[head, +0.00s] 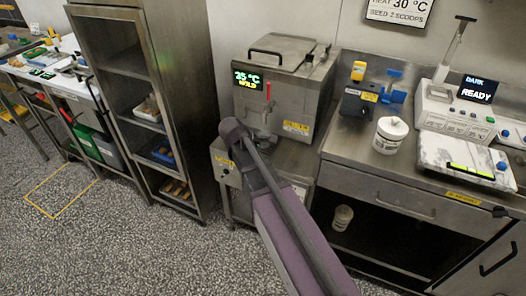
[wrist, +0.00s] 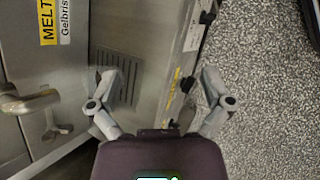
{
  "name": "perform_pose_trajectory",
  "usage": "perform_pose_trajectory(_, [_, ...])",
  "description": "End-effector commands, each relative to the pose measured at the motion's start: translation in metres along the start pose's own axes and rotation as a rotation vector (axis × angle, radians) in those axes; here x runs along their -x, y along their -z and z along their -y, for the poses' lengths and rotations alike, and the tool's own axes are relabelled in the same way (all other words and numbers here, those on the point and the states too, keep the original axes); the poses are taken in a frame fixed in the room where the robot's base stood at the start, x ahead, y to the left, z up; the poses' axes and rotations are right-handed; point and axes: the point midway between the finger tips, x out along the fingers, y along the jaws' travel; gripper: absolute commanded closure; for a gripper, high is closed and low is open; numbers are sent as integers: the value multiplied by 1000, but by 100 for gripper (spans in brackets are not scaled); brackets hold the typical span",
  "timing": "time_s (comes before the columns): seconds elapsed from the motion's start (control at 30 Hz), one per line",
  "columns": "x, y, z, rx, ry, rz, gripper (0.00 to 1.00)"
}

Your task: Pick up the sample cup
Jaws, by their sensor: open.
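A small white cup-like container (head: 342,217) with a dark label stands in the open space under the right-hand counter. A larger white lidded tub (head: 390,135) stands on that counter. I cannot tell for sure which of them is the sample cup. My gripper (wrist: 157,80) is open and empty in the wrist view, its two fingers spread wide. It is above a steel surface with a slotted grille (wrist: 117,76), and no cup shows between the fingers. In the head view my arm reaches toward the steel melter (head: 285,90), and my fingers are not clearly visible there.
The melter's tap (wrist: 32,103) is left of my gripper in the wrist view. Right of the melter, the steel counter (head: 430,195) holds a scale (head: 465,160) and a device reading READY (head: 455,112). A steel rack (head: 140,95) stands left. Speckled floor is clear at front left.

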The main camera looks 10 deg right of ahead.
Motion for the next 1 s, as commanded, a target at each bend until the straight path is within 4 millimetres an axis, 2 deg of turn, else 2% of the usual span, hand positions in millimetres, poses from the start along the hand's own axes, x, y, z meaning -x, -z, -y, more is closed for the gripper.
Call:
perform_pose_trajectory(0.03, [-9,22,-5,75,-40,28,0])
perform_pose_trajectory(0.2, [-7,64,-24,339,-168,151,0])
perform_pose_trajectory(0.4, [5,105,-40,594,-275,302,0])
perform_pose_trajectory(0.5, [12,119,-44,677,-306,360,0])
perform_pose_trajectory(0.7, [21,130,-49,756,-332,418,0])
perform_pose_trajectory(1.0, [22,129,-49,761,-334,422,0])
